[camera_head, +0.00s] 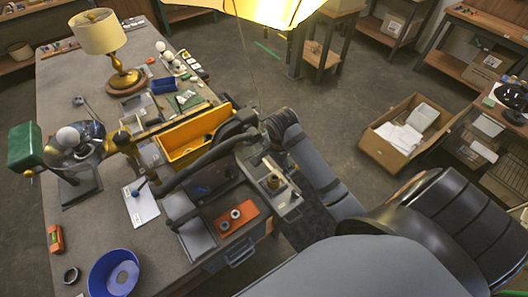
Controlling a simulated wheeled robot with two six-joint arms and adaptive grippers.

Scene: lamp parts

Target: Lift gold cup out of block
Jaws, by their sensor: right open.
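The gold cup (273,182) is small and sits in a grey metallic block (286,197) near the right edge of the workbench. Its lower part is hidden in the block. My right arm comes in from the lower right and bends over the bench just above the block in the picture. My right gripper (225,138) is dark, open and empty. It points left over the yellow bin, up and left of the cup, apart from it. My left gripper is not in view.
The bench (110,225) holds a yellow bin (187,150), an orange block with rings (237,217), a blue bowl (100,278) and a brass lamp (122,78). A shiny yellow shade (270,8) hangs at the top. A cardboard box (385,152) stands on the floor.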

